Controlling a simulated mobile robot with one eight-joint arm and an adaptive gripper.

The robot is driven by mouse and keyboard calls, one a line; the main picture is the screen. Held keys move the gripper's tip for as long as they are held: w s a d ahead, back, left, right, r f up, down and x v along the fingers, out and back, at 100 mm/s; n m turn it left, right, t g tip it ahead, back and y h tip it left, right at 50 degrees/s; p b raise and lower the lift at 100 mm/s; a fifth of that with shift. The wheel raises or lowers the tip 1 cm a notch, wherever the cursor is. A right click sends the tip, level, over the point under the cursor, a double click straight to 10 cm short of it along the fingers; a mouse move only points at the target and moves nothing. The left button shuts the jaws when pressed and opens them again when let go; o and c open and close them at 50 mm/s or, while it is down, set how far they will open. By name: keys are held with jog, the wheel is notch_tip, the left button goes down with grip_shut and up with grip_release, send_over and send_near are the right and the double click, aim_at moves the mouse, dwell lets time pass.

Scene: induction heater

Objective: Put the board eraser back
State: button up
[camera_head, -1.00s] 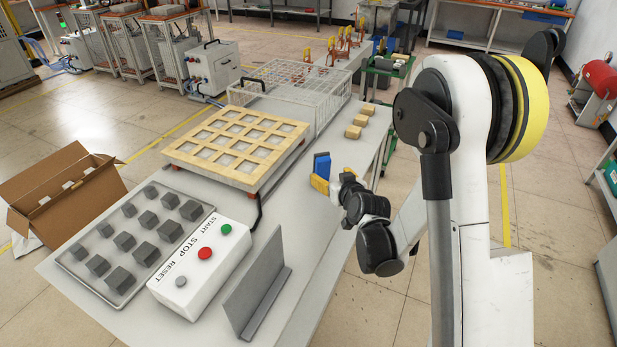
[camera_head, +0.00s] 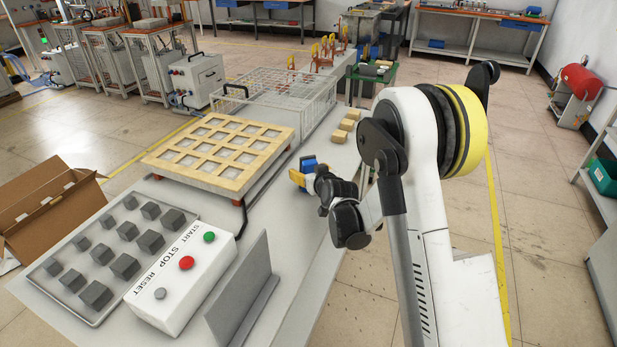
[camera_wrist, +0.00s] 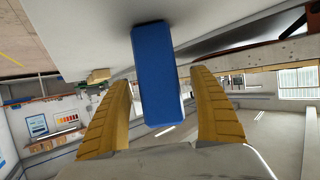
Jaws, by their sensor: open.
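The board eraser, a blue block (camera_head: 308,162), is at the table's right side in the head view, partly hidden by my gripper. In the wrist view the blue eraser (camera_wrist: 158,75) stands out large between the two yellow fingers. My gripper (camera_wrist: 161,80) is open, with a visible gap between each finger and the eraser. In the head view my gripper (camera_head: 299,177) is at the eraser, its yellow finger in front of the blue. I cannot tell whether the eraser touches the table.
A wooden grid tray (camera_head: 222,155) lies left of the gripper, with a wire basket (camera_head: 290,95) behind it. Several small wooden blocks (camera_head: 346,126) sit behind the eraser. A white button box (camera_head: 182,275) and grey upright plate (camera_head: 240,290) stand nearer. Bare tabletop lies between.

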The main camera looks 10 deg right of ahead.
jog(key=c, duration=1.4)
